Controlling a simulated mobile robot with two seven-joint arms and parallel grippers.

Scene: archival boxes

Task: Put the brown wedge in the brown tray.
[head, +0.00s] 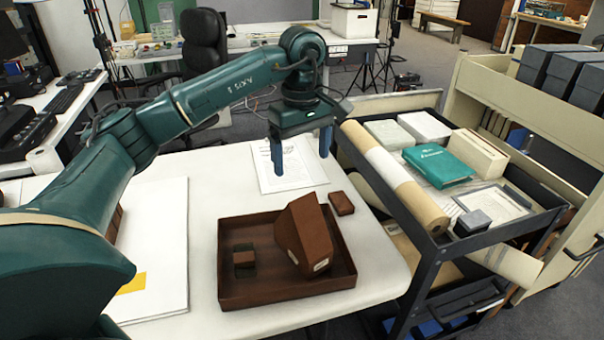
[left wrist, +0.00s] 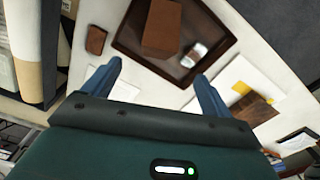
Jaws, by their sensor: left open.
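The brown wedge (head: 303,235) is inside the brown tray (head: 290,294), toward its right side, with a pale label low on its front. Whether its base lies flat on the tray floor I cannot tell. In the left wrist view the wedge (left wrist: 160,28) also shows within the tray (left wrist: 134,50). My left gripper (head: 301,162) is open and empty, above the table behind the tray and apart from the wedge. Its two blue fingers (left wrist: 158,72) show in the left wrist view with nothing between them. My right gripper is not in view.
A small dark block (head: 244,258) lies in the tray's left part. A small brown box (head: 341,203) lies just outside the tray's right back. Papers (head: 288,165) lie behind it. A loaded cart (head: 434,262) with a long roll (head: 395,175) stands to the right.

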